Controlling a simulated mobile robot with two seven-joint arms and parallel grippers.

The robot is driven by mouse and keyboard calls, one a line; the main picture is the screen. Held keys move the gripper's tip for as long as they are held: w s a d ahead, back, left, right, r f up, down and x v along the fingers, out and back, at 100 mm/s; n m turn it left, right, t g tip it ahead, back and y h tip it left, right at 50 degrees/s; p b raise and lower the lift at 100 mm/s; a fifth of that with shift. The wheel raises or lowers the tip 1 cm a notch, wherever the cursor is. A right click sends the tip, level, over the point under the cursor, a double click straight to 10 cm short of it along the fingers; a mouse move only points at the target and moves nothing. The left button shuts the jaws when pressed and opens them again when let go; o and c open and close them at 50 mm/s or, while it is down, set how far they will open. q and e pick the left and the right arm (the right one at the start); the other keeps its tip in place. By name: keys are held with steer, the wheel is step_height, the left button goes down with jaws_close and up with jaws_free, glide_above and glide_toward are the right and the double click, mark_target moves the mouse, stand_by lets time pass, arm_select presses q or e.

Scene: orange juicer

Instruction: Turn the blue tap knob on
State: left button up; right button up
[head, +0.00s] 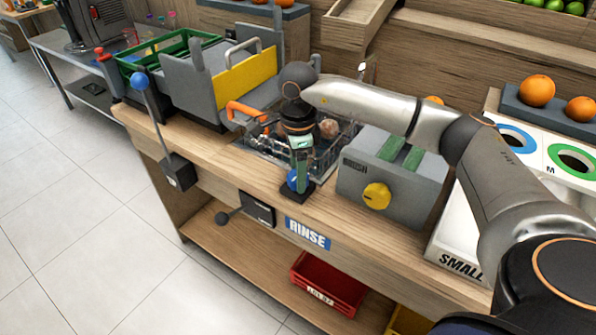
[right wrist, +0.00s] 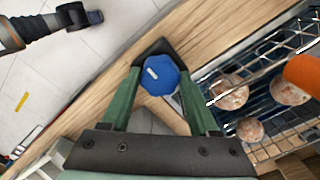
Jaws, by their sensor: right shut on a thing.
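The blue tap knob (head: 293,181) sits on a small dark base near the front edge of the wooden counter, above the RINSE label. In the right wrist view the knob (right wrist: 160,75) is a faceted blue cap with a pale mark on its top. My right gripper (head: 300,172) reaches down to it from above. In the wrist view its green fingers (right wrist: 160,82) stand on both sides of the knob and are shut on it. The fingers hide part of the knob in the head view.
A wire basket (head: 262,147) with brownish round fruit and an orange handle lies just behind the knob. A grey WASH box (head: 392,190) with a yellow knob (head: 376,196) stands close on the right. A blue-ball lever (head: 139,82) stands left. A RINSE label (head: 307,234) is on the counter front.

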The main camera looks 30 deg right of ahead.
steer(key=o, duration=1.4)
steer(key=shift+c, duration=0.2)
step_height(320, 180, up, 13)
steer(key=shift+f, duration=0.2)
